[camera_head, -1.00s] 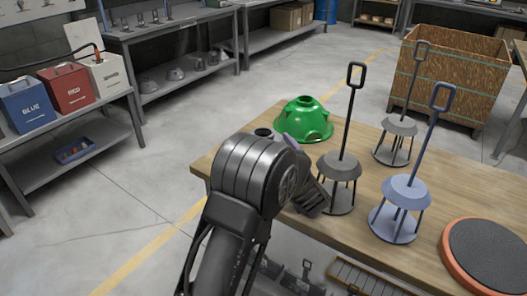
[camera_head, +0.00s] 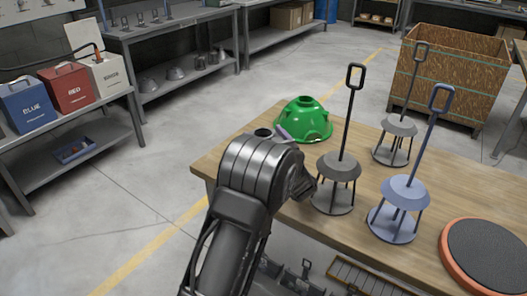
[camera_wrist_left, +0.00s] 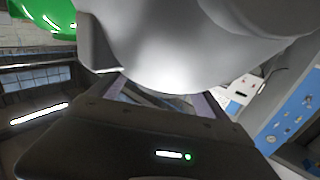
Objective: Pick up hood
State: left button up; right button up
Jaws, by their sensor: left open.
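A green hood (camera_head: 303,121), dome-shaped, rests on the wooden table near its far left edge; part of it shows at the top left of the left wrist view (camera_wrist_left: 45,14). Beside it a dark grey ring-topped piece (camera_head: 263,133) shows just past my arm, which hides the rest. In the left wrist view a large smooth grey rounded body (camera_wrist_left: 170,45), apparently a grey hood, is close in front of my left gripper (camera_wrist_left: 163,100). The gripper is open, its fingers apart at the body's near edge; contact cannot be told. In the head view one purplish fingertip (camera_head: 283,132) shows.
Two grey stands (camera_head: 339,168) (camera_head: 396,126) and a blue-grey stand (camera_head: 405,192) with tall handles stand right of my arm on the table (camera_head: 365,215). A round orange-rimmed pad (camera_head: 487,257) lies at front right. A wooden crate (camera_head: 453,75) stands behind.

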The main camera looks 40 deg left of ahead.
pick_arm(q)
jog(key=shift+c, duration=0.5)
grip_shut()
dwell(0.7)
